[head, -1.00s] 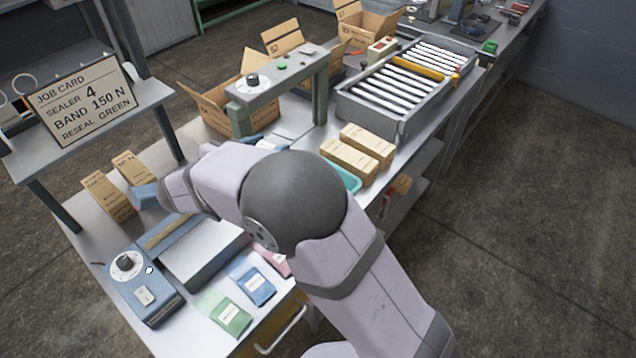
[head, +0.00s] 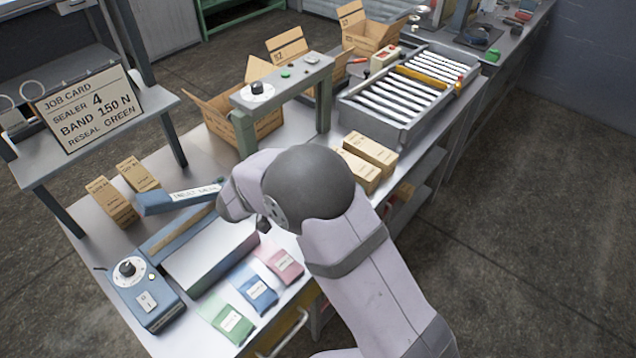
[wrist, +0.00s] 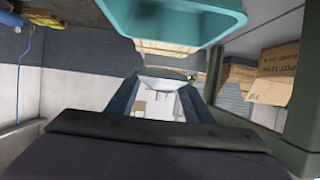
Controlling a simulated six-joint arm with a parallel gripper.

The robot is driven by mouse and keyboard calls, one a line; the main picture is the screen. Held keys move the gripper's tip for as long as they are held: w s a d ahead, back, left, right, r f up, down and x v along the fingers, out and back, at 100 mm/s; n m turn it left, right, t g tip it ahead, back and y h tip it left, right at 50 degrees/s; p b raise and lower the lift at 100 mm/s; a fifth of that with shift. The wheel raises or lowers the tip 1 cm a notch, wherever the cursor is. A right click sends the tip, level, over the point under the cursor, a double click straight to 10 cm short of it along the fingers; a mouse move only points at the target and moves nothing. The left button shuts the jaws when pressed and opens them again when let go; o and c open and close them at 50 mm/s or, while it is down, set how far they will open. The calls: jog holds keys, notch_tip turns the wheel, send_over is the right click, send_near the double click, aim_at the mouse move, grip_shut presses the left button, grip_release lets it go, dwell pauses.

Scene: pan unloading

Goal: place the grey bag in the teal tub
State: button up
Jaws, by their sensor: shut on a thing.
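The teal tub (wrist: 175,22) shows close at the top of the wrist view; my arm hides it in the head view. My gripper (wrist: 160,92) has its two blue-grey fingers around a pale grey thing (wrist: 162,84), which looks like the grey bag. Only a small part of it shows between the fingertips. It appears apart from the tub, but its height over the table is hard to tell. In the head view my arm covers the bag and most of the gripper.
A sealer (head: 148,295) with a raised blue arm (head: 180,197) stands at the left. Green (head: 231,322), blue (head: 258,291) and pink (head: 284,265) packets lie at the front. Tan boxes (head: 370,155) stand behind my arm. A grey-green gantry (head: 284,84) and roller conveyor (head: 410,95) are farther back.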

notch_tip(320, 180, down, 5)
jog(key=shift+f+p, duration=0.1)
jog(key=shift+p, duration=0.5)
jog(key=shift+f, duration=0.6)
jog(key=o, duration=1.2)
jog(key=shift+r, duration=0.1)
